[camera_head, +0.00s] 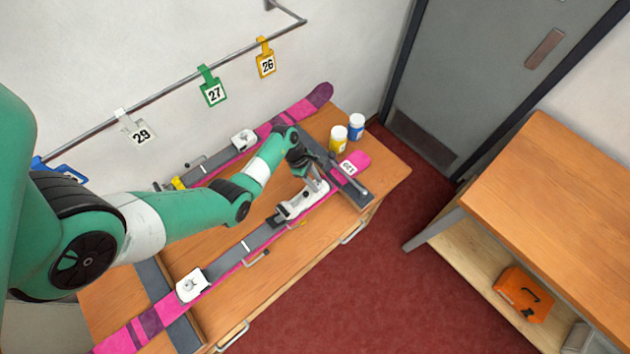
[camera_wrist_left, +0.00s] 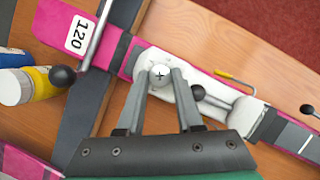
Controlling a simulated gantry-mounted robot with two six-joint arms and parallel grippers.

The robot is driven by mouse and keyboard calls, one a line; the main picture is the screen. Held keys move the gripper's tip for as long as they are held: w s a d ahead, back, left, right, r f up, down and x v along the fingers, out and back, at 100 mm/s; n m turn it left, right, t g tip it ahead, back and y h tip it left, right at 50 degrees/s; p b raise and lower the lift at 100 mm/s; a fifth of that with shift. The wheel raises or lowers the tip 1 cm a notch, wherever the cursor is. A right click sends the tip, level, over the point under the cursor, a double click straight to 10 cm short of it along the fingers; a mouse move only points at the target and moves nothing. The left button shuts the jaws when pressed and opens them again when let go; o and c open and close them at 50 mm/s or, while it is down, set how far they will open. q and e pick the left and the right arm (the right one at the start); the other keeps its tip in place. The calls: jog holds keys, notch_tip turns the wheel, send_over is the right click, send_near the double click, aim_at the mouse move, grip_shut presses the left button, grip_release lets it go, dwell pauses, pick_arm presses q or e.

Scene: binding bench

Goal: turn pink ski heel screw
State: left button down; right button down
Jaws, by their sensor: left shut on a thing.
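The pink ski (camera_head: 355,162) with tag 120 lies along the front of the bench, running from upper right to lower left; it also shows in the left wrist view (camera_wrist_left: 115,50). Its white heel piece (camera_head: 294,209) is behind the tag. The pale heel screw (camera_wrist_left: 160,75), with a cross slot, shows in the left wrist view between my left fingertips. My left gripper (camera_wrist_left: 160,80) is shut on the screw from the bench side, touching the white heel piece. In the head view my left gripper (camera_head: 314,184) hides the screw. My right gripper is out of view.
A second ski (camera_head: 318,97) lies along the back. A yellow bottle (camera_head: 338,139) and a blue bottle (camera_head: 356,127) stand near the tag. Clamp rods with black knobs cross close to the gripper.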

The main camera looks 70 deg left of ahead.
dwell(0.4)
pick_arm(q)
jog(key=m+b, duration=0.1)
jog(key=m+g+h+b, duration=0.1)
jog(key=m, duration=0.1)
jog(key=shift+w+a+f, duration=0.15)
jog(key=m+g+b, duration=0.1)
jog(key=m+b, duration=0.2)
jog(key=m, duration=0.1)
jog(key=shift+w+f, duration=0.1)
jog(key=m+g+b, duration=0.1)
jog(key=m+b, duration=0.2)
jog(key=b, duration=0.2)
jog(key=shift+w+m+g+h, duration=0.15)
jog(key=shift+m+g+h, duration=0.15)
jog(key=shift+m+g, duration=0.1)
jog(key=shift+r+m+b, duration=0.2)
jog(key=shift+m+b, duration=0.4)
jog(key=shift+b, duration=0.4)
jog(key=shift+g, duration=0.3)
jog(key=c, duration=0.6)
grip_release()
jog(key=shift+o, duration=0.2)
